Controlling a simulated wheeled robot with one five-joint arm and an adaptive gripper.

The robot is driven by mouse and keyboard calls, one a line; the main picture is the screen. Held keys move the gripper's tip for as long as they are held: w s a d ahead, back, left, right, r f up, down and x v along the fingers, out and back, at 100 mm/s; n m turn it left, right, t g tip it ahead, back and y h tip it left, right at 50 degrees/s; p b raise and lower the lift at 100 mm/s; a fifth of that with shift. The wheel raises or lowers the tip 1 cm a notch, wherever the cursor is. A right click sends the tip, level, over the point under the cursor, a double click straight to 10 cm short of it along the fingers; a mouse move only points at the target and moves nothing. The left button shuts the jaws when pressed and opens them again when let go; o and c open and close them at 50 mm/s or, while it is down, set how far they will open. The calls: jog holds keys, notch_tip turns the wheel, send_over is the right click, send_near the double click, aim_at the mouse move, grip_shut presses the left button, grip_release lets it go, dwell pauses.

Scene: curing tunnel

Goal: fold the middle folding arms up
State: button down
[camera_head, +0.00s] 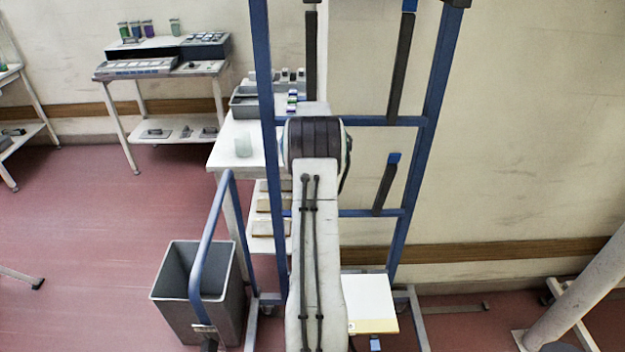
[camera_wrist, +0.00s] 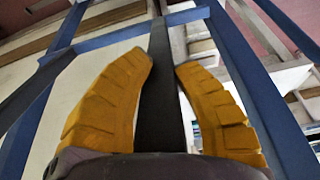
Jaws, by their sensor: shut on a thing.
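A blue upright rack (camera_head: 437,85) stands in front of me. At its middle crossbar, the right dark folding arm (camera_head: 387,185) with a blue tip stands up, leaning slightly. The left middle arm's place is hidden behind my own arm in the head view. In the wrist view, the yellow fingers of my gripper (camera_wrist: 165,62) lie on both sides of a dark bar (camera_wrist: 160,115), shut on it. The bar runs away from me to a blue crossbar. My gripper is hidden in the head view.
Higher dark arms (camera_head: 400,65) stand upright above the top crossbar. A pale board (camera_head: 370,300) lies low at the rack. A grey bin (camera_head: 170,300) and blue handle (camera_head: 208,235) stand left. A white table (camera_head: 225,155) is behind. Red floor at left is open.

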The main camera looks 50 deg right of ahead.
jog(key=shift+a+f, duration=0.1)
jog(key=c, duration=1)
grip_release()
jog(key=shift+o, duration=0.2)
jog(key=v, duration=1.2)
